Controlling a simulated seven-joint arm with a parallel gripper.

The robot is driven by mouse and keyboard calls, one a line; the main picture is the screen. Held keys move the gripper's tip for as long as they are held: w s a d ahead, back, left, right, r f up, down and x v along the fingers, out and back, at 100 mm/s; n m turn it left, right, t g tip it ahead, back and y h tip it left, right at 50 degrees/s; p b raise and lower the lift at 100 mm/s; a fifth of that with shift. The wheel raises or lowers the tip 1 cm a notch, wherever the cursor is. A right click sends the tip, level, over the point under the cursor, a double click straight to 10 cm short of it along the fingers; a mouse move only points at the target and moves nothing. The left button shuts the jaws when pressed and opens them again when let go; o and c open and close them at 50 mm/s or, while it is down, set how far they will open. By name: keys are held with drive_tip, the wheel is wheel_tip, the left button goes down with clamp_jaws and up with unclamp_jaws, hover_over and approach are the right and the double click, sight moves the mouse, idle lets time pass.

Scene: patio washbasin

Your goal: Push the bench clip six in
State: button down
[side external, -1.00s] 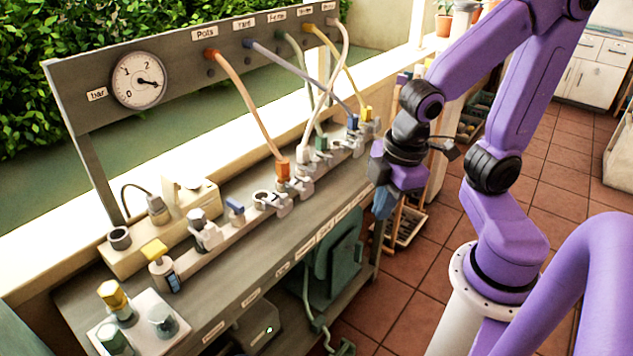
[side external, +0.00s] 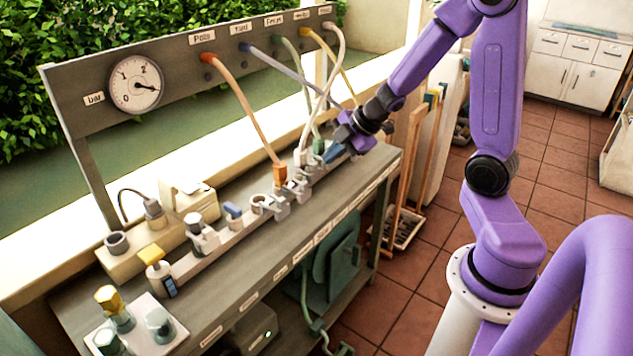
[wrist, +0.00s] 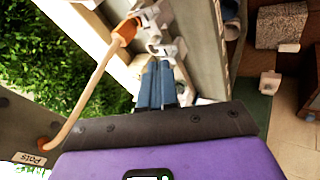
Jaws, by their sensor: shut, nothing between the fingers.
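A row of pale grey bench clips (side external: 280,207) runs along a rail on the bench. I cannot tell by number which is clip six; the far clips are partly hidden by my gripper. My gripper (side external: 331,153) is shut and empty, its blue fingers low over the far part of the row, beside the green connector (side external: 318,147). In the wrist view the shut fingers (wrist: 157,66) point at a pale clip (wrist: 168,48), close to it; I cannot tell whether they touch. Another clip (wrist: 148,16) sits beyond, beside the orange connector (wrist: 125,32).
Coloured hoses arch from the labelled back panel (side external: 180,55) to the row, including an orange one (side external: 240,105) and a white one (side external: 335,70). A gauge (side external: 135,84) is on the panel. The bench front strip (side external: 290,245) is clear.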

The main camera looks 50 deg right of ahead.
drive_tip(key=s+d+f+n+g+y, duration=0.1)
drive_tip(key=s+d+f+y, duration=0.1)
drive_tip(key=s+d, duration=0.1)
drive_tip(key=shift+s+d+f, duration=0.2)
drive_tip(key=shift+d+f, duration=0.15)
drive_tip(key=shift+d, duration=0.3)
approach(304, 194)
wheel_tip(304, 194, down, 4)
drive_tip(key=s+a, duration=0.1)
drive_tip(key=s, duration=0.1)
drive_tip(key=shift+w+a, duration=0.15)
drive_tip(key=shift+w, duration=2)
drive_tip(key=shift+w, duration=2.1)
